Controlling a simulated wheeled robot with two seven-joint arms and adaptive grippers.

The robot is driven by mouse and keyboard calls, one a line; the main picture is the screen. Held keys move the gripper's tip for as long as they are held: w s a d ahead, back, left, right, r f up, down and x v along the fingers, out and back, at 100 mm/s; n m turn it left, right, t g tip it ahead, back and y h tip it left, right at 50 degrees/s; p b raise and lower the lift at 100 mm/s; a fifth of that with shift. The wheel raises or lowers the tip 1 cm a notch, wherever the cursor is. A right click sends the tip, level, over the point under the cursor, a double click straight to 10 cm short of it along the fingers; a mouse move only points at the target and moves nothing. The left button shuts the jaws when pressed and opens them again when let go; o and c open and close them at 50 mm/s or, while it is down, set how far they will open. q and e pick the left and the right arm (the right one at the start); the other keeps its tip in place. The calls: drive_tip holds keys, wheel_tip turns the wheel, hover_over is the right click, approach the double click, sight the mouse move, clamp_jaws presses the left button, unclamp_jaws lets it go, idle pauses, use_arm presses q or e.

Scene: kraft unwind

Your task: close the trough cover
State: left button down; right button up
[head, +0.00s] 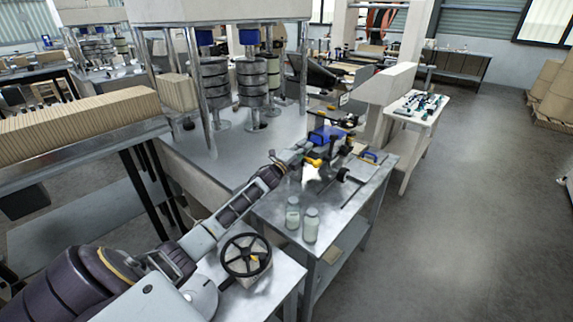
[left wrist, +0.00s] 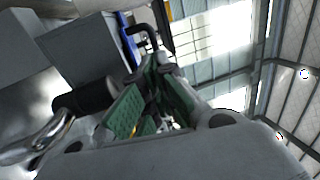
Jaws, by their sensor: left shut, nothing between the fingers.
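My left gripper (head: 303,148) reaches in from the lower left to the machine at the far end of the small metal bench. In the left wrist view its two green-padded fingers (left wrist: 158,74) come together at the tips, with nothing seen held between them. A dark bent handle (left wrist: 147,33) is just beyond the fingertips, beside a blue edge (left wrist: 128,52); I cannot tell whether the fingers touch it. In the head view a blue part (head: 327,135) is just beyond the gripper. I cannot tell for sure whether it is the trough cover, or how far that is open. My right gripper is not in view.
Two pale jars (head: 292,213) stand at the bench's near edge, close below my left arm. A black handwheel (head: 246,255) is nearer me. A dark rod with a knob (head: 345,175) lies to the right of the gripper. The floor (head: 460,200) at right is clear.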

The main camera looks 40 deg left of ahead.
use_arm(q)
drive_tip(key=d+b+v, duration=0.1)
drive_tip(key=v, duration=0.9)
drive_tip(key=shift+a+b, duration=0.3)
drive_tip(key=shift+a, duration=0.2)
idle(0.4)
drive_tip(key=shift+s+r, duration=0.1)
